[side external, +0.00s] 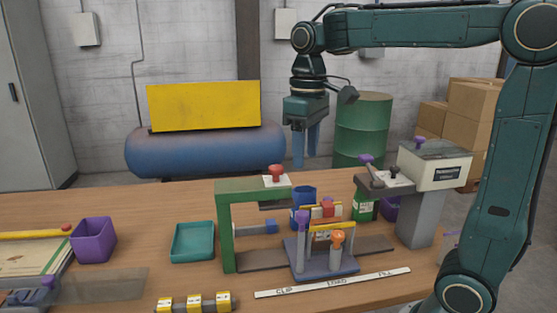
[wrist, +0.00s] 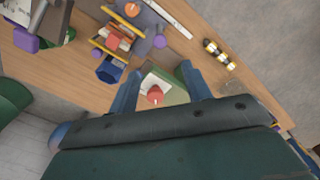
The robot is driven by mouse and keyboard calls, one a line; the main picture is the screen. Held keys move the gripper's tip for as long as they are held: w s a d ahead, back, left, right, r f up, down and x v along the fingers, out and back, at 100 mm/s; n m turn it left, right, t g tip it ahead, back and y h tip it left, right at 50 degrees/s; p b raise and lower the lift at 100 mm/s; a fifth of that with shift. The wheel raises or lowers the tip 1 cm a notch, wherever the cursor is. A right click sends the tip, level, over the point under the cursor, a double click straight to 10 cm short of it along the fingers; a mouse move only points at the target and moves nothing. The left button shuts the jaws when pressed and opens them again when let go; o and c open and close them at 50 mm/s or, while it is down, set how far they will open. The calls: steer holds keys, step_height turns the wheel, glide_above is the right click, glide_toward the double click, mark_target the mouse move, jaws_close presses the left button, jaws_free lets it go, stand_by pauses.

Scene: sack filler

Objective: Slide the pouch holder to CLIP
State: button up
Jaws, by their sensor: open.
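The pouch holder (side external: 325,266) is a blue-grey carriage on a dark rail, with a purple-knobbed post, an orange knob and yellow bars. It stands by the middle mark of a white label strip (side external: 335,283), between CLIP at the left and FILL at the right. Its yellow bars and orange knob also show at the top of the wrist view (wrist: 112,42). The green clip frame (side external: 227,232) with a red knob stands left of the holder. My gripper (side external: 306,152) is open and empty, high above the bench behind the holder; in the wrist view its fingers (wrist: 157,86) straddle the frame's red knob, without visible contact.
The filler head (side external: 435,168) stands right of the holder, with a green bottle (side external: 365,205) beside it. A blue cup (side external: 304,194) is behind the holder. A teal tray (side external: 192,242), purple bin (side external: 93,239) and yellow-black blocks (side external: 194,302) lie left. Open air surrounds my gripper.

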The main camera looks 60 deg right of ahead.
mark_target(302, 213)
steer(key=shift+w+f, duration=0.1)
steer(key=shift+w, duration=0.05)
step_height(302, 213, down, 14)
steer(key=shift+r, duration=0.15)
stand_by(0.8)
steer(key=shift+c, duration=0.4)
jaws_close()
